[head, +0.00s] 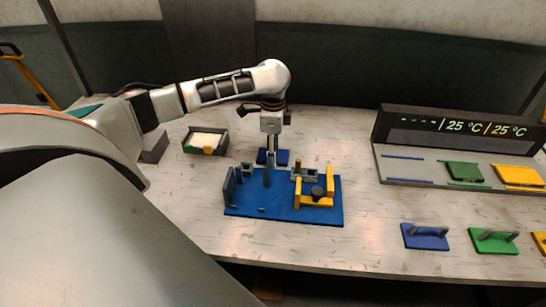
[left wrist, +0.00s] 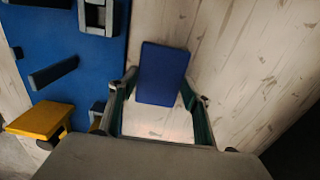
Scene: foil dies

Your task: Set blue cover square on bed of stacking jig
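The blue cover (head: 282,157) is a flat dark blue plate behind the stacking jig. It also shows in the left wrist view (left wrist: 162,74), apparently lying on the table. My left gripper (head: 270,162) points down at it in the head view, hiding its middle. In the left wrist view the gripper's fingers (left wrist: 158,88) are wide apart, one near each long side of the plate; contact cannot be told. The stacking jig (head: 250,208) has a blue base with grey posts and a yellow bracket holding a black knob. My right gripper is not in view.
A grey tray (head: 190,146) with white content and a yellow front piece stands at the left. A rack (head: 400,172) with green and yellow plates and a display is at the right. Blue (head: 424,238) and green (head: 493,242) handled plates lie in front. Table between jig and rack is clear.

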